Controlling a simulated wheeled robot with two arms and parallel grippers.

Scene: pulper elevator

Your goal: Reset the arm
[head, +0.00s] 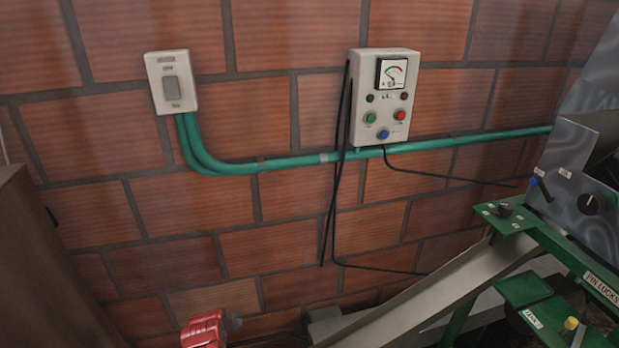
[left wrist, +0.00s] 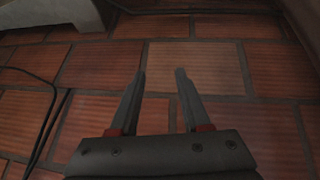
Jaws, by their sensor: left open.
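My left gripper (left wrist: 160,92) shows in the left wrist view with its two dark fingers apart and nothing between them. Brick surface lies behind the fingers. My right gripper is not in view.
A brick wall (head: 290,235) carries a white switch (head: 172,82), a control box (head: 383,98) with a gauge and buttons, and a green conduit (head: 290,163). Black cables hang below the box. Green-framed machinery (head: 525,225) stands at right, a brown panel (head: 30,270) at left, a red object (head: 208,328) below.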

